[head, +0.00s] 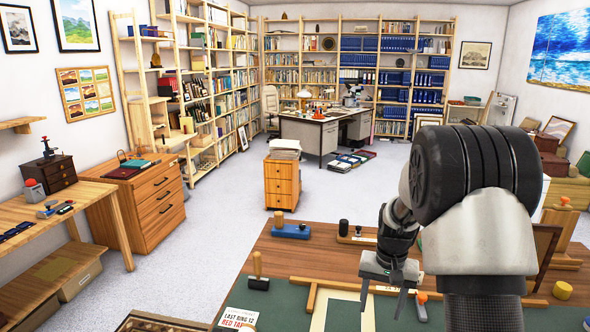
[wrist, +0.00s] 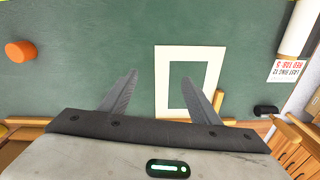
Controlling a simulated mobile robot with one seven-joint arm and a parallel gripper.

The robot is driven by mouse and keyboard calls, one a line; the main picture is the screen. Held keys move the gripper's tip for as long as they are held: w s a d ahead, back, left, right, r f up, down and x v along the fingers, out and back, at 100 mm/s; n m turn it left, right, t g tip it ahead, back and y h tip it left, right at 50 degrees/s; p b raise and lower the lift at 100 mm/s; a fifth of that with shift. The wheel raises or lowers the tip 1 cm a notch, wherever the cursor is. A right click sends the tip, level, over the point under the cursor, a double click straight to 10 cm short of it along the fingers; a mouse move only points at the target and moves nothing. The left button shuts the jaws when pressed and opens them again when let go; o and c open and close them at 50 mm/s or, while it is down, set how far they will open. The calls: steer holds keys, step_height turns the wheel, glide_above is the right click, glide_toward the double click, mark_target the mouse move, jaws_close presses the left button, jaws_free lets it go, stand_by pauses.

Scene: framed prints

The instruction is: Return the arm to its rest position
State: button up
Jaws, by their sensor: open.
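My gripper (head: 383,303) hangs over the worktable at the end of my arm, fingers pointing down. In the wrist view my gripper (wrist: 160,79) has its two fingers wide apart with nothing between them. Below it, a cream rectangular mat with a window opening (wrist: 190,52) lies on the green cutting mat (wrist: 85,30). The cream mat (head: 335,311) also shows in the head view, left of the gripper. My arm's upper links fill the right of the head view and hide part of the table.
A wooden bar (head: 335,285) crosses the table beside the gripper. A black-headed tool (head: 258,272), a blue block (head: 291,230), a yellow cylinder (head: 562,290) and a printed card (head: 238,316) lie around. A wooden drawer unit (head: 282,184) stands on open floor beyond the table.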

steer(key=s+a+r+n+t, duration=0.1)
steer(key=s+a+r, duration=0.15)
steer(key=r, duration=0.35)
steer(key=s+a+r+t, duration=0.1)
steer(key=s+r, duration=0.2)
steer(key=r, duration=0.3)
steer(key=s+a+r+n+t, duration=0.1)
steer(key=s+r, duration=0.4)
steer(key=s, duration=0.5)
steer(key=s+a+r+n+t, duration=0.1)
steer(key=s+r, duration=0.4)
steer(key=s, duration=0.6)
steer(key=shift+a+n+t, duration=0.4)
steer(key=shift+a+t, duration=0.1)
steer(key=shift+a, duration=0.4)
